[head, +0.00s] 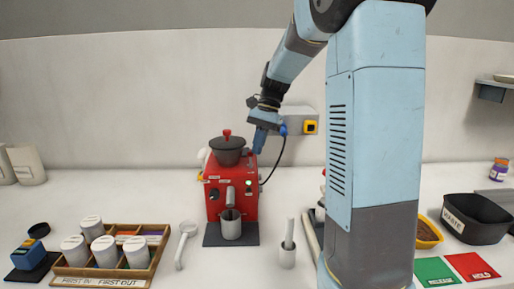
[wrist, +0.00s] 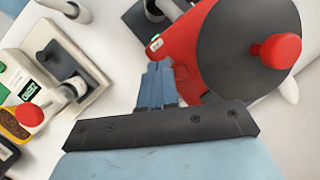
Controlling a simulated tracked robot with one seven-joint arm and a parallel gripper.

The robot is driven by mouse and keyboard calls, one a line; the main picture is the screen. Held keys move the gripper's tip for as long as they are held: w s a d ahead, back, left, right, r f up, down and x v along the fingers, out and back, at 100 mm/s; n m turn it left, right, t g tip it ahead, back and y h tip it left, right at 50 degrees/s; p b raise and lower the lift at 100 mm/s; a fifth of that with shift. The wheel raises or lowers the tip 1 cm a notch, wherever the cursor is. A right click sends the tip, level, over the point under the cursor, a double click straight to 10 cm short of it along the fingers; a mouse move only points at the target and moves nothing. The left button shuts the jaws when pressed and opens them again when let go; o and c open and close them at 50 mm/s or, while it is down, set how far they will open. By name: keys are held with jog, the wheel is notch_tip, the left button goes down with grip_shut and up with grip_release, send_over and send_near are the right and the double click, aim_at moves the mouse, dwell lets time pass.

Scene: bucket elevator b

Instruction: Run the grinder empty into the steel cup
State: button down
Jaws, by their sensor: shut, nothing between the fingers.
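The red grinder (head: 230,187) stands on the counter against the back wall, with a dark lidded hopper (head: 227,149) and red knob on top. A green light (head: 249,183) shows on its front. The pale grey cup (head: 231,226) stands upright under the dark spout, on a dark base. My gripper (head: 258,147) points down at the grinder's top right edge, beside the hopper. In the wrist view my gripper (wrist: 158,74) has its fingers together and empty, close to the red body (wrist: 192,72); I cannot tell whether they touch it. The hopper lid (wrist: 245,45) is to their right.
A wooden rack (head: 120,268) of white-lidded jars stands left, with a white scoop (head: 187,236) beside it. A black waste bin (head: 477,217) and green and red mats (head: 437,270) lie far right.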

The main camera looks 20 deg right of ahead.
jog(key=shift+r, duration=0.6)
jog(key=s+d+v, duration=0.1)
jog(key=v, duration=1)
jog(key=shift+s+d, duration=0.4)
jog(key=shift+s, duration=0.3)
jog(key=s+a+f+n+t+h, duration=0.1)
jog(key=s+a+f+n+t, duration=0.1)
jog(key=s, duration=0.6)
jog(key=s+a+f+n+t+h, duration=0.1)
jog(key=s+a+f+n+t, duration=0.1)
jog(key=s, duration=0.7)
jog(key=s+a+f+n+t+h, duration=0.1)
jog(key=s+a+f+n+t, duration=0.2)
jog(key=s, duration=0.5)
jog(key=shift+s+a+f+n+h, duration=0.4)
jog(key=shift+f+n, duration=0.3)
jog(key=shift+n, duration=0.4)
jog(key=shift+w+a, duration=0.1)
jog(key=shift+a, duration=0.05)
